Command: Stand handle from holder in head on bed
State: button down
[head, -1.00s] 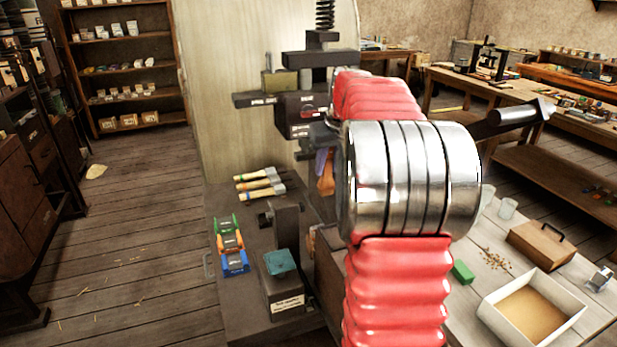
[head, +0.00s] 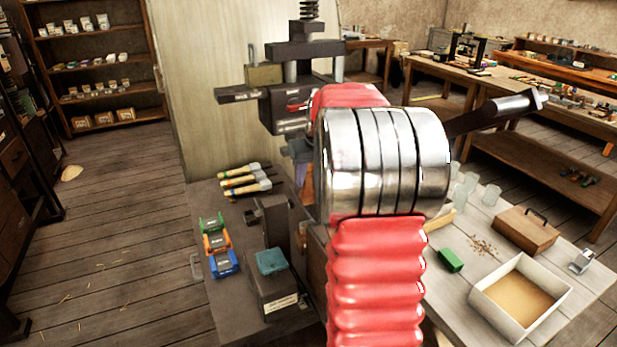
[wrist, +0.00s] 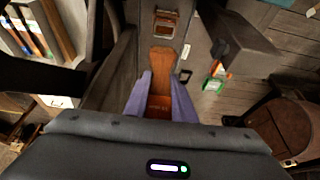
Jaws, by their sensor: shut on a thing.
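My gripper (wrist: 163,85) has purple fingers and is shut on an orange-brown wooden handle (wrist: 160,66). A small label shows on the handle between the fingers. The handle's far end points towards a brown block with a dark opening (wrist: 166,22), apparently the head, on a grey surface (wrist: 198,45), apparently the bed. I cannot tell the gap between handle and block. In the head view my arm hides most of the gripper, and only some purple and orange shows beside the press. I cannot make out the holder for sure.
The press ram (head: 290,107) stands above and left of my gripper. A post block with a teal pad (head: 272,262), coloured clips (head: 217,243) and wood-handled tools (head: 245,179) are on the dark bench. A pale table with an open tray (head: 520,297) is at right.

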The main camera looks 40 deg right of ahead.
aim_at(310, 198)
jog(key=shift+f, duration=0.1)
dwell(0.3)
jog(key=shift+f, duration=3.4)
jog(key=shift+s, duration=0.15)
jog(key=shift+f, duration=1)
jog(key=c, duration=1.4)
grip_release()
jog(key=shift+r, duration=0.1)
jog(key=v, duration=1.3)
jog(key=shift+s+r, duration=0.15)
jog(key=shift+r, duration=0.05)
jog(key=shift+a, duration=0.15)
